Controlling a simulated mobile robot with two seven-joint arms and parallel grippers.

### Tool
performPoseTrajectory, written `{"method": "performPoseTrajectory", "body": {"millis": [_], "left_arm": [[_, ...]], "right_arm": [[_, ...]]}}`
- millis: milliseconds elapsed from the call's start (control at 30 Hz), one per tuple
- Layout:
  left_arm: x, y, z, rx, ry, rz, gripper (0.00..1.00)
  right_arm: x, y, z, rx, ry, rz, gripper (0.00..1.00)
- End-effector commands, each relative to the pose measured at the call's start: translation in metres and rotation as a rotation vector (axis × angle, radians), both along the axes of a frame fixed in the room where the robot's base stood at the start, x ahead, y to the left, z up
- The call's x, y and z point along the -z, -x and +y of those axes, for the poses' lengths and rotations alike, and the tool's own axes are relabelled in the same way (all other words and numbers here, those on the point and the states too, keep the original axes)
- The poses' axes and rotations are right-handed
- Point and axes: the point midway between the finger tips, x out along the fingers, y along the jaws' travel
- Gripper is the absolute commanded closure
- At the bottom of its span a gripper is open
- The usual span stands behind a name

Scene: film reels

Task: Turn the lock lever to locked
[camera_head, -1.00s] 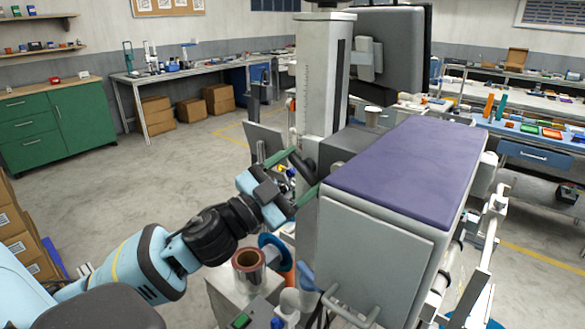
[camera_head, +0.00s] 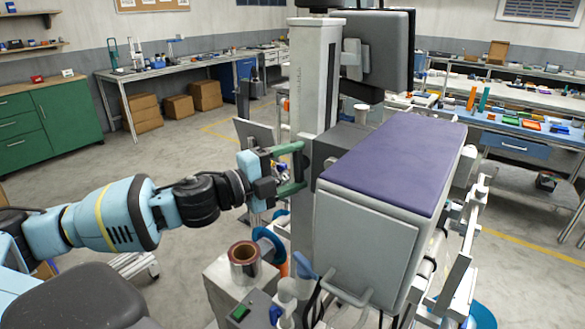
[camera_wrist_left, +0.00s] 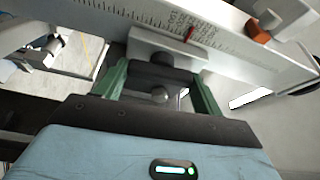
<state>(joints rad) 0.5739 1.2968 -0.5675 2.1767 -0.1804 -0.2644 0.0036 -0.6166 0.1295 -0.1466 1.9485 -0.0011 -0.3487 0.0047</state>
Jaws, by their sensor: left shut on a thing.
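The lock lever (camera_wrist_left: 163,75) is a dark piece on a grey block against the scaled column, in the left wrist view. My left gripper (camera_wrist_left: 160,80) has its two green fingers on either side of it, shut on it. In the head view the left gripper (camera_head: 300,168) reaches level from the left to the column (camera_head: 313,80). Its fingers and the column largely hide the lever there, so its exact angle is unclear. A small red pointer (camera_wrist_left: 189,34) sits on the column's scale. My right gripper is not in view.
A large grey box with a purple top (camera_head: 395,160) stands right of the column. A copper-coloured roll (camera_head: 243,262) stands on a pale cabinet below the gripper. A dark monitor (camera_head: 375,45) hangs behind. Open floor lies left, before the green cabinet (camera_head: 70,120).

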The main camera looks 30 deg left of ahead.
Motion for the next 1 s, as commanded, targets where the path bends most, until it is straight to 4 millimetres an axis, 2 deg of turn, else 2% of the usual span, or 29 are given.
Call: {"method": "performPoseTrajectory", "body": {"millis": [300,833,867,933,1000], "left_arm": [[-0.0011,-0.0001,-0.0002,0.000,-0.099,-0.010,0.55],[-0.0005,0.0000,-0.0003,0.000,-0.121,-0.012,0.55],[-0.0005,0.0000,-0.0003,0.000,-0.121,-0.012,0.31],[-0.0004,0.0000,-0.0003,0.000,-0.120,-0.012,0.23],[-0.0004,0.0000,-0.0003,0.000,-0.119,-0.011,0.23]], "right_arm": [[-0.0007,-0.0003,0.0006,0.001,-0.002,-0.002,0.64],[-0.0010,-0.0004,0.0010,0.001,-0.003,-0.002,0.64],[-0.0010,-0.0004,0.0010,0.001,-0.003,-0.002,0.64],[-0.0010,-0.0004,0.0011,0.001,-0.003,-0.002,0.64],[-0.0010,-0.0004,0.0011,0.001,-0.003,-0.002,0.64]]}}
